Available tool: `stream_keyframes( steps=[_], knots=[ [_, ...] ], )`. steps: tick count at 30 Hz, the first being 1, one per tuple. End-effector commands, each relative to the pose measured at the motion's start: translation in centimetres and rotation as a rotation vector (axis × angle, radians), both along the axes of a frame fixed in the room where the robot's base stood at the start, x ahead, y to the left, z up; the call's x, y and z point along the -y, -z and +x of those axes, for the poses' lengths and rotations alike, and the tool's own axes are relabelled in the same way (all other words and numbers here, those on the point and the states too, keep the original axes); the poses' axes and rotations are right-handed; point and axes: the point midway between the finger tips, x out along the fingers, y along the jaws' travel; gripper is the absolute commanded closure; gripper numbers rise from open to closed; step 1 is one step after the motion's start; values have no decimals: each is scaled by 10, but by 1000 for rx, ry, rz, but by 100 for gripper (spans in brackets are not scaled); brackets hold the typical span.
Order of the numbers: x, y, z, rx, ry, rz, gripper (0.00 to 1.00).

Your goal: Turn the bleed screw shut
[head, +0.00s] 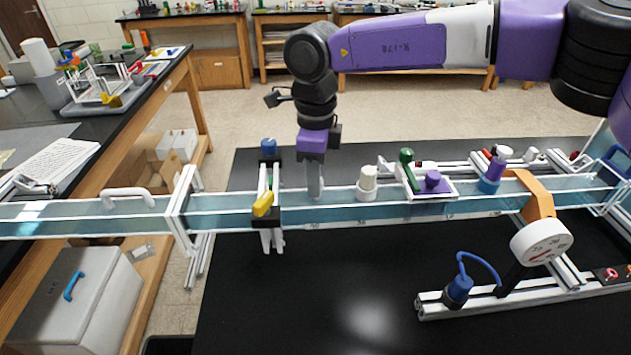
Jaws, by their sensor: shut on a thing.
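My gripper (316,190) points straight down at the clear blue channel (340,199), just right of the black clamp with the yellow lever (263,204). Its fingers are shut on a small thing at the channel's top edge. I take this to be the bleed screw, but the fingers hide it, so its shape and how far it is turned cannot be seen.
A white-capped fitting (367,182), a green knob (406,156) and a purple knob (432,180) stand along the channel to the right. A round dial gauge (541,243) and a blue-hosed fitting (457,290) are in front. The black tabletop (310,290) is clear at front left.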

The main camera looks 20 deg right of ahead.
Motion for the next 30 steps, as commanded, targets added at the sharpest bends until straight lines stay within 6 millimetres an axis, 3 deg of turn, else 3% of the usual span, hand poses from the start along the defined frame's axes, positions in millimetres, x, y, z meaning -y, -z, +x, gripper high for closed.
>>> stream_keyframes(
  steps=[12,29,30],
  knots=[
    [1,0,1,2,200,-1,100],
    [1,-1,1,2,233,-1,100],
    [1,-1,1,2,233,-1,70]
  ],
)
